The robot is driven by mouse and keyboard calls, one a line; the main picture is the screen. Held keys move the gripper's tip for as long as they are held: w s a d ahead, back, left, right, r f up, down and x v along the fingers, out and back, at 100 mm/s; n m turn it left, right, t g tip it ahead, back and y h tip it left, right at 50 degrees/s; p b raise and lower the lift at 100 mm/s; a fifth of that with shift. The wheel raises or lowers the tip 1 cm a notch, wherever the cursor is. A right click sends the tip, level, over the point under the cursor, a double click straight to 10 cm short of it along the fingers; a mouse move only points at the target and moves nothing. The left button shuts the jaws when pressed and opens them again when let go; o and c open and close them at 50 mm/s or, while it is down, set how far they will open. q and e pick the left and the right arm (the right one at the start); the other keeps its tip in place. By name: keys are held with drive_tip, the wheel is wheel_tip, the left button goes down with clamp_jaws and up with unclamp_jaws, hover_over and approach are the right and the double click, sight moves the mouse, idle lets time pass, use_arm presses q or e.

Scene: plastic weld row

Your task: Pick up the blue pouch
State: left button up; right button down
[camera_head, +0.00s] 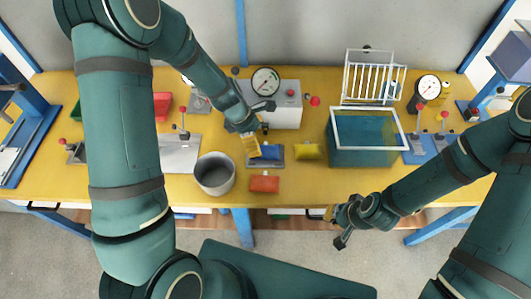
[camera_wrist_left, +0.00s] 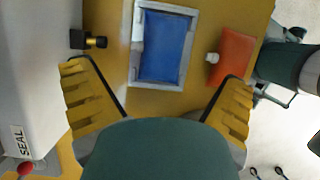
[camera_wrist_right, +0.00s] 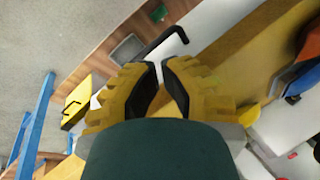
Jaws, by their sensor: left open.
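The blue pouch (camera_wrist_left: 162,47) lies flat inside a pale grey rectangular frame (camera_wrist_left: 135,58) in the left wrist view. In the head view the blue pouch (camera_head: 271,152) is partly hidden by my left gripper (camera_head: 256,143). My left gripper is open and empty above the bench beside the pouch. In its wrist view the fingers (camera_wrist_left: 157,72) are spread wide, with the pouch beyond and between them. My right gripper (camera_head: 336,224) is over the bench's front edge, away from the pouch. Its fingertips (camera_wrist_right: 160,63) meet with nothing seen between them.
A red-orange pouch (camera_head: 265,184) lies in front and a yellow pouch (camera_head: 307,151) to the right. A grey pot (camera_head: 215,174) stands left. A gauge machine (camera_head: 283,112) is behind the blue pouch. A teal bin (camera_head: 367,158) and white rack (camera_head: 372,80) stand right.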

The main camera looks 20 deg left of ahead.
sight(265, 149)
use_arm(q)
drive_tip(key=shift+b+x, duration=0.65)
drive_tip(key=shift+x, duration=2.3)
drive_tip(key=shift+s+d+r, duration=0.1)
drive_tip(key=shift+s+d, duration=0.05)
drive_tip(key=shift+s, duration=0.05)
drive_tip(key=c, duration=1.1)
